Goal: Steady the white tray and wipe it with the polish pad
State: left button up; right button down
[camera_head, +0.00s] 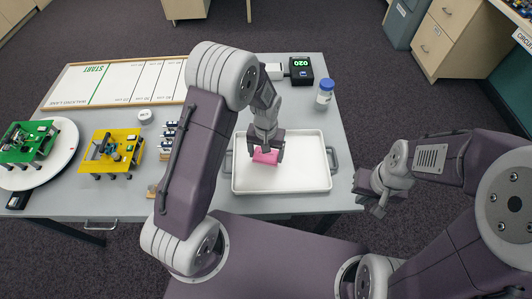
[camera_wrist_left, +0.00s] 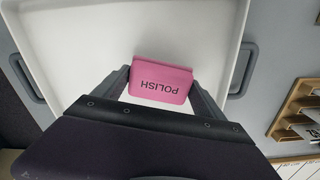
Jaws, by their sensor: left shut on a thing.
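The white tray (camera_head: 302,178) lies on the grey table at its right front, with a grey handle at each side. It fills much of the left wrist view (camera_wrist_left: 75,50). My left gripper (camera_head: 266,153) is shut on the pink polish pad (camera_head: 265,156), inside the tray at its upper left. In the left wrist view the pad (camera_wrist_left: 160,78) reads POLISH and sits between the fingers, over the tray floor. I cannot tell whether it touches the floor. My right gripper (camera_head: 372,202) is off the table's right edge, apart from the tray; its finger opening is unclear.
A white bottle (camera_head: 325,92) with a blue cap and a black display box (camera_head: 301,70) stand behind the tray. A yellow board (camera_head: 112,153), a green board (camera_head: 27,143) on a white disc, and a framed START track (camera_head: 115,82) occupy the left. A wooden rack (camera_wrist_left: 297,108) lies beside the tray.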

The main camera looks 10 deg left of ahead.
aim_at(276, 154)
pick_arm(q)
jog(key=shift+f, duration=0.2)
jog(key=shift+f+b, duration=0.55)
jog(key=shift+f, duration=0.45)
dwell(0.4)
jog(key=shift+d, duration=0.1)
jog(key=shift+w+d+r+p, duration=0.1)
jog(key=shift+w+d+p, duration=0.15)
jog(key=shift+d, duration=0.5)
jog(key=shift+w+d+r+p, duration=0.1)
jog(key=shift+w+d+p, duration=0.15)
jog(key=shift+d, duration=0.65)
jog(key=shift+f, duration=0.2)
jog(key=shift+s+a+p, duration=0.25)
jog(key=shift+a, duration=0.7)
jog(key=shift+s+a+p, duration=0.25)
jog(key=shift+a, duration=0.65)
